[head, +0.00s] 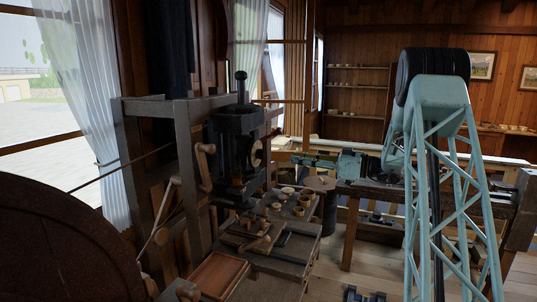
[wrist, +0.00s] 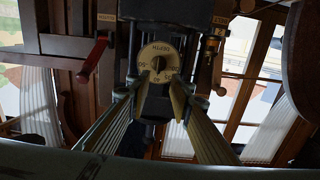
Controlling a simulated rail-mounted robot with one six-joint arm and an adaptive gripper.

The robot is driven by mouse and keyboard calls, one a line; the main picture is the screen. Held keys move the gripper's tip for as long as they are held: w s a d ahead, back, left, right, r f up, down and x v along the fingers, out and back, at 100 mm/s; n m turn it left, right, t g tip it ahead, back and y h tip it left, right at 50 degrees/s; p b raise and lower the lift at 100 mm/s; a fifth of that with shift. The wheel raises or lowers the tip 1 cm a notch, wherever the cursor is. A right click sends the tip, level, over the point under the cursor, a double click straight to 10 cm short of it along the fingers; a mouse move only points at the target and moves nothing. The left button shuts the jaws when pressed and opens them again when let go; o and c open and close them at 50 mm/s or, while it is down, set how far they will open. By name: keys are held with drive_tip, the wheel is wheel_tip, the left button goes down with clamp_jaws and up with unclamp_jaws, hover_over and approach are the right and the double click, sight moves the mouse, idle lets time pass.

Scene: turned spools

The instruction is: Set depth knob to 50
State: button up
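The depth knob is a round tan dial (wrist: 158,50) with a dark centre, lettering that appears to read DEPTH and small numbers around its rim. In the head view the dial (head: 257,154) shows edge-on at the right side of a dark machine head. My gripper (wrist: 159,88) is open, its two fingers apart on either side of the dial's lower part in the wrist view. I cannot tell whether they touch it. In the head view my gripper (head: 300,160) points left toward the dial.
A red-handled lever (wrist: 92,58) hangs left of the dial in the wrist view. A wooden crank handle (head: 204,165) stands on the machine's left. A bench (head: 270,262) below holds several turned wooden pieces. A large dark wheel (head: 60,245) fills the lower left.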

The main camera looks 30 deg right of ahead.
sight(261, 154)
drive_tip(key=shift+w, duration=0.15)
idle(0.4)
drive_tip(key=p+x, duration=0.1)
drive_tip(key=x, duration=1.2)
drive_tip(key=shift+p, duration=0.3)
drive_tip(key=shift+w+a, duration=0.15)
drive_tip(key=shift+w, duration=0.05)
clamp_jaws()
